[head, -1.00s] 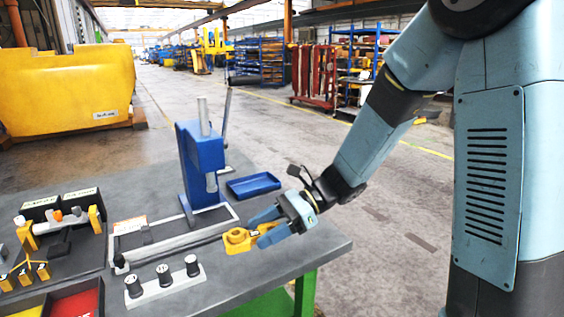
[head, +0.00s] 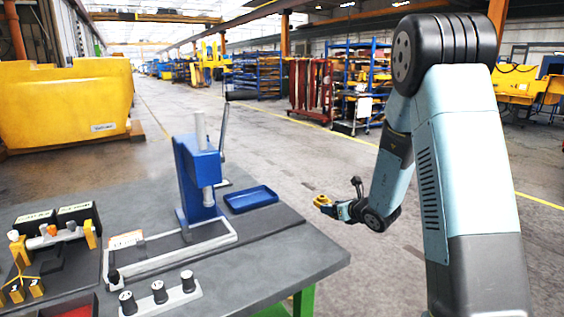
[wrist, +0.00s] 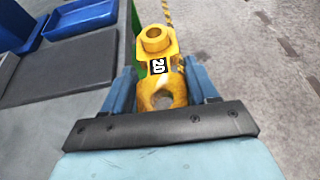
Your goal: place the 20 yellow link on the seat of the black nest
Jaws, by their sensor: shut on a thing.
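The yellow link (wrist: 158,65), marked 20, is held between the two blue fingers of my gripper (wrist: 165,88) in the wrist view. One ringed end points away from the gripper, and an open eye sits between the fingers. In the head view the link (head: 322,201) is small, at the tip of my gripper (head: 338,208), beyond the right edge of the workbench and over the floor. Two black blocks with white labels (head: 75,213) stand at the left of the bench. I cannot tell whether either is the black nest.
Several black-topped pegs (head: 159,292) stand at the front. The bench's right part is clear.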

